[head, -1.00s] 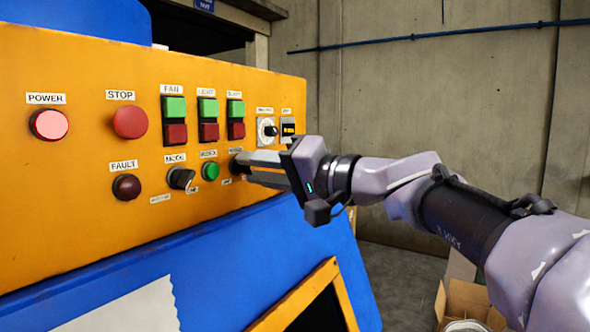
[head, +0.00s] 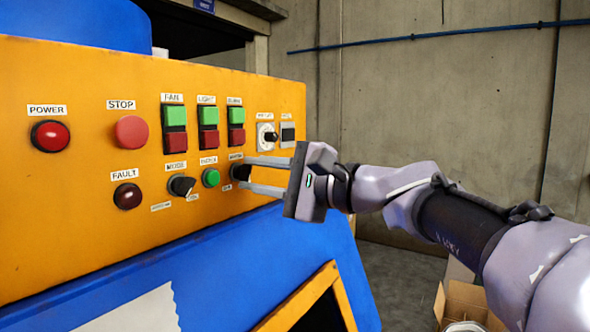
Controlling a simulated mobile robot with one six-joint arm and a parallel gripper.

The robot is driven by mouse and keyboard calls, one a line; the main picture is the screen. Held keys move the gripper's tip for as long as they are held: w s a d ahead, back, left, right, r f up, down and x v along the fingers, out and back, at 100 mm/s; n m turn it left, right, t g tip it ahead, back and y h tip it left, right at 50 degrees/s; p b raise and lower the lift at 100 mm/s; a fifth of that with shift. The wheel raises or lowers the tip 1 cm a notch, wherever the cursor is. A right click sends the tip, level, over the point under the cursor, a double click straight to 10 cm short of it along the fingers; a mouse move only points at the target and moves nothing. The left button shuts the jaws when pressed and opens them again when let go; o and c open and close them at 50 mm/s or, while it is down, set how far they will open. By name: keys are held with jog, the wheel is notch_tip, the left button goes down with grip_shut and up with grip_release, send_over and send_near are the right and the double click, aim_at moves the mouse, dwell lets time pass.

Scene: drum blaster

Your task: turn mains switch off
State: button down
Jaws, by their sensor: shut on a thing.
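The mains switch (head: 237,172) is a dark rotary knob at the right end of the lower row on the orange panel (head: 60,215). A small label sits above it, too small to read surely. My gripper (head: 244,173) is shut on this knob, one finger above it and one below. The fingers reach in from the right. The knob's exact pointer angle is hard to see.
A red STOP button (head: 131,132), a FAULT lamp (head: 127,196), a MODE knob (head: 182,186) and a green button (head: 210,178) share the panel. An open cardboard box (head: 470,305) is on the floor.

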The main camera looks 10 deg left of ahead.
jog(key=shift+m+p, duration=0.75)
jog(key=shift+m, duration=1.15)
jog(key=c, duration=1.1)
grip_release()
jog(key=b+v, duration=0.2)
jog(key=v, duration=1.5)
jog(key=shift+d, duration=0.25)
